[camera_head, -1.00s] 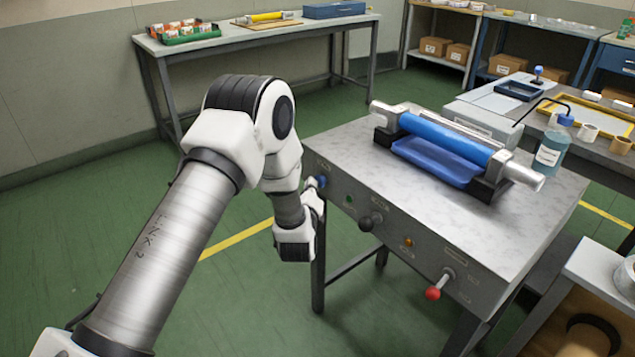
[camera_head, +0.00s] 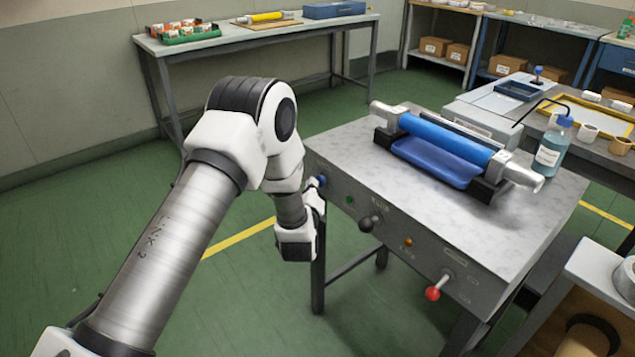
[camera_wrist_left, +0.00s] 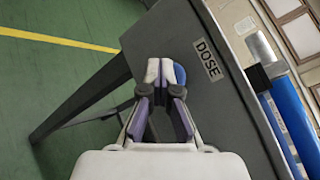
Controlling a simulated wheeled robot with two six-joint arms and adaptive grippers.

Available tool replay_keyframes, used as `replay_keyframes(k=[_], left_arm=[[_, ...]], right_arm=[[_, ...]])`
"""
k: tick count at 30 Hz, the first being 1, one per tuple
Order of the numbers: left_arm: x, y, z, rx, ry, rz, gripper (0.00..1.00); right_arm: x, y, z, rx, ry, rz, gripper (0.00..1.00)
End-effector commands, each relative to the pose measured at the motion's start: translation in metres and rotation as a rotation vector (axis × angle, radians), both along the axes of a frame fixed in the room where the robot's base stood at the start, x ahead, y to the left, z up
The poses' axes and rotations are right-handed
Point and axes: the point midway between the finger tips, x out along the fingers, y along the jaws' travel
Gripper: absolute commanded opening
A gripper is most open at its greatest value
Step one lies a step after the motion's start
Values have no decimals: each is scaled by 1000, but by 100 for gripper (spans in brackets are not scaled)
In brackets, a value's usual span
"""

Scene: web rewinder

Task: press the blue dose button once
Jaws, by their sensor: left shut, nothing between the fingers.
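The blue dose button (camera_head: 322,181) is on the left end of the grey machine's front panel. In the left wrist view the button (camera_wrist_left: 180,73) shows beside and partly behind the fingertips, next to the DOSE label (camera_wrist_left: 207,59). My left gripper (camera_head: 317,191) is at the panel by the button. In the left wrist view its fingertips (camera_wrist_left: 160,69) are together with nothing between them. They overlap the button's left side in that view; I cannot tell whether they touch it. My right gripper is not in view.
The front panel also carries a black knob (camera_head: 366,223), an orange light (camera_head: 409,242) and a red-tipped lever (camera_head: 433,293). A blue roller (camera_head: 440,139) sits on top. A bottle (camera_head: 553,146) stands behind. Green floor left of the machine is clear.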

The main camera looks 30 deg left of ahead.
Motion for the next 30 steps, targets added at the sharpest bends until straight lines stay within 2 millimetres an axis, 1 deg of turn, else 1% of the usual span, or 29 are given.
replay_keyframes(k=[7,16,19,30], left_arm=[[-13,6,1,-1,0,1,0],[-15,6,0,0,0,0,0],[-18,7,1,-1,2,1,0],[-52,22,2,-1,2,2,0]], right_arm=[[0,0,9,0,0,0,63],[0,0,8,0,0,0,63],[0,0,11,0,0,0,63],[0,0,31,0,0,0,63]])
